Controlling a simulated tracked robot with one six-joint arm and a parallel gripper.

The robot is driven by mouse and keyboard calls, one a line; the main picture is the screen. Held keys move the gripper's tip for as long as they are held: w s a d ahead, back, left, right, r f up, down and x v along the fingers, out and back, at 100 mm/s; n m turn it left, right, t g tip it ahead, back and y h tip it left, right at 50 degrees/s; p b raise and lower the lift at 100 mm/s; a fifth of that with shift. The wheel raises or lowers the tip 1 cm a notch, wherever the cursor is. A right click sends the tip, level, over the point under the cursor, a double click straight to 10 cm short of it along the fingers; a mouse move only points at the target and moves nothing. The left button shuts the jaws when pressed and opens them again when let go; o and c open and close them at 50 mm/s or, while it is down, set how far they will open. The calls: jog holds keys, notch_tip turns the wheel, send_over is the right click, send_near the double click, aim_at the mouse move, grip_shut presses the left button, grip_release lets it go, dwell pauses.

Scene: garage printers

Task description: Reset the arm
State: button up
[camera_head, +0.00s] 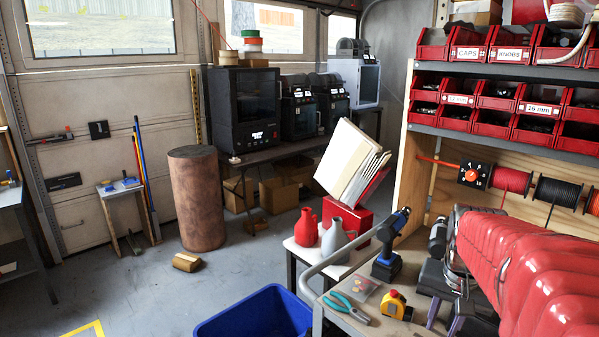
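My arm, in a red ribbed cover, reaches in from the lower right over the workbench (345,318). Its grey and black wrist is at the left end of the cover. My gripper (447,322) points down over the bench, with two fingers apart and nothing visible between them. The lower fingertips are near the bottom edge of the picture, and I cannot tell whether they touch the bench.
Left of my gripper are a yellow tape measure (395,304), teal-handled pliers (348,308) and a blue drill (388,250). A shelf of red bins (497,91) and wire spools (556,193) stand behind. A blue bin (255,317) stands on the floor; open floor lies left.

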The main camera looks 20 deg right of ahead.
jog(key=s+a+n+t, duration=0.1)
jog(key=a+n, duration=0.2)
jog(key=a, duration=0.5)
jog(key=s+a+r+n+t+y, duration=0.1)
jog(key=s+a+n, duration=0.1)
jog(key=a, duration=0.7)
jog(key=s+a+n+t, duration=0.1)
jog(key=a+n, duration=0.3)
jog(key=a, duration=0.5)
jog(key=shift+s+r+n+t+y, duration=0.3)
jog(key=shift+s+r+n+t, duration=0.1)
jog(key=shift+s, duration=0.2)
